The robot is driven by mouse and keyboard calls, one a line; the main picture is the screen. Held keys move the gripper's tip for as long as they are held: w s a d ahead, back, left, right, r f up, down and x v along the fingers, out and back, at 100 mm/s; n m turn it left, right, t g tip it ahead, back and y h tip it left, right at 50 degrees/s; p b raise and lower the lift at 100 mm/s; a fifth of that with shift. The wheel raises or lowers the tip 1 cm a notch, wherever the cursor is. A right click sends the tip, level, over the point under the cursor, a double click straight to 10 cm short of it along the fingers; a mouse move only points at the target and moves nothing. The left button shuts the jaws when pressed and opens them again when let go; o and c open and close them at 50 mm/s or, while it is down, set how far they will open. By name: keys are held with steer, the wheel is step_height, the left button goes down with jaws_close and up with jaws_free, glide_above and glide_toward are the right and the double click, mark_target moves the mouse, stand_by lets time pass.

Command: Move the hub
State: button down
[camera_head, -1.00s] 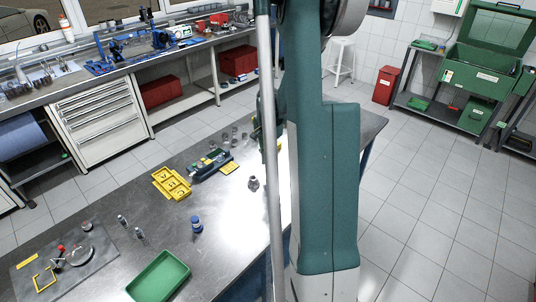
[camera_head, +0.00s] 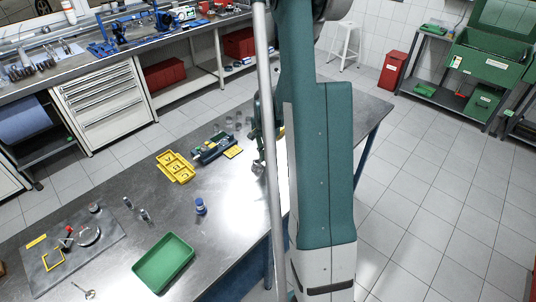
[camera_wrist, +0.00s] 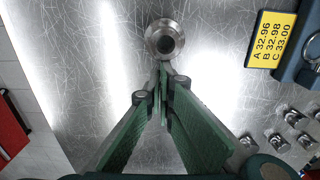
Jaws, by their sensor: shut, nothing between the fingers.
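The hub (camera_wrist: 165,38) is a grey metal round part with a dark central bore. It stands on the steel bench, at the top middle of the wrist view. In the head view it is the small grey part (camera_head: 258,168) beside my arm. My gripper (camera_wrist: 163,70) is shut and empty, its green fingers meeting just below the hub in the wrist view. I cannot tell whether the fingertips touch it. In the head view my gripper is mostly hidden behind my arm.
A yellow card (camera_wrist: 270,38) with A, B and C values lies right of the hub, with several small metal cylinders (camera_wrist: 292,117) below it.

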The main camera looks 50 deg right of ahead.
stand_by(0.3)
steer(key=a+b, duration=0.5)
steer(key=a, duration=1.5)
steer(key=shift+a, duration=0.2)
steer(key=shift+d+b, duration=0.4)
steer(key=shift+d, duration=0.35)
steer(key=d, duration=0.2)
steer(key=shift+d+r, duration=0.2)
steer(key=shift+d, duration=0.1)
step_height(320, 180, up, 10)
steer(key=shift+f+p, duration=0.2)
steer(key=shift+p, duration=0.1)
steer(key=shift+a, duration=0.15)
